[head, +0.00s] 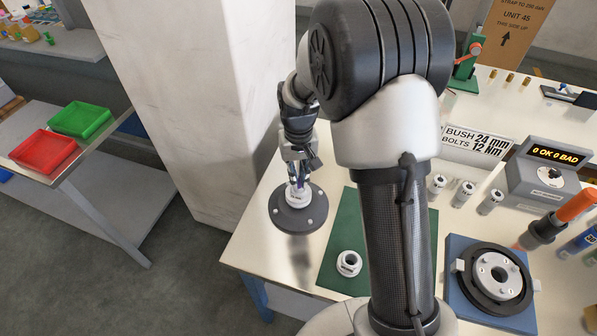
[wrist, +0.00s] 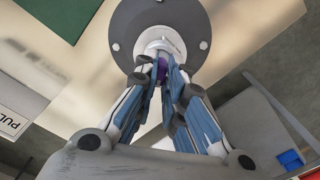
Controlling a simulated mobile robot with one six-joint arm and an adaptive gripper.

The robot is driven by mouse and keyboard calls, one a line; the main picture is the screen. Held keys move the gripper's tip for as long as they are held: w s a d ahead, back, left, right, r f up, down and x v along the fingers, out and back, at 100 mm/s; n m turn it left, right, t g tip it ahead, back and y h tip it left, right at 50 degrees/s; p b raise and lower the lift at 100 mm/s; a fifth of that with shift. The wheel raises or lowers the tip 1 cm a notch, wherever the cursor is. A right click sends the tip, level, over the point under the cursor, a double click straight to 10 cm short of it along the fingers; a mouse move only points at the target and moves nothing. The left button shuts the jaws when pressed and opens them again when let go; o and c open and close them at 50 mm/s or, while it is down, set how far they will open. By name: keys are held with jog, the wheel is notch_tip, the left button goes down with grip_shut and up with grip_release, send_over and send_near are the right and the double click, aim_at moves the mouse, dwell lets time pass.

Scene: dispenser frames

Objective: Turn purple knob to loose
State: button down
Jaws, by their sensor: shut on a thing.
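The purple knob (wrist: 162,69) shows only as a small patch between my fingers in the wrist view; most of it is hidden. It sits at a white collar (wrist: 156,47) on a round dark grey base (wrist: 126,24). In the head view the base (head: 290,217) stands near the table's left edge. My gripper (head: 298,179) reaches down over its middle, with its fingers closed around the knob. The knob's markings, if any, cannot be read.
A green mat (head: 335,236) with a white nut-like part (head: 349,263) lies right of the base. A blue fixture (head: 460,303) with a black ring stands further right. A pale pillar (head: 185,100) rises behind the table's left edge. Red (head: 43,152) and green (head: 80,119) trays lie on another bench.

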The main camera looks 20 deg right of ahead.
jog(key=n+p, duration=0.2)
jog(key=n, duration=0.4)
jog(key=shift+r+n, duration=0.1)
jog(key=shift+n, duration=0.2)
jog(key=n+p, duration=0.1)
jog(key=n, duration=0.4)
dwell(0.4)
jog(key=c, duration=1.7)
grip_release()
jog(key=shift+r, duration=5.95)
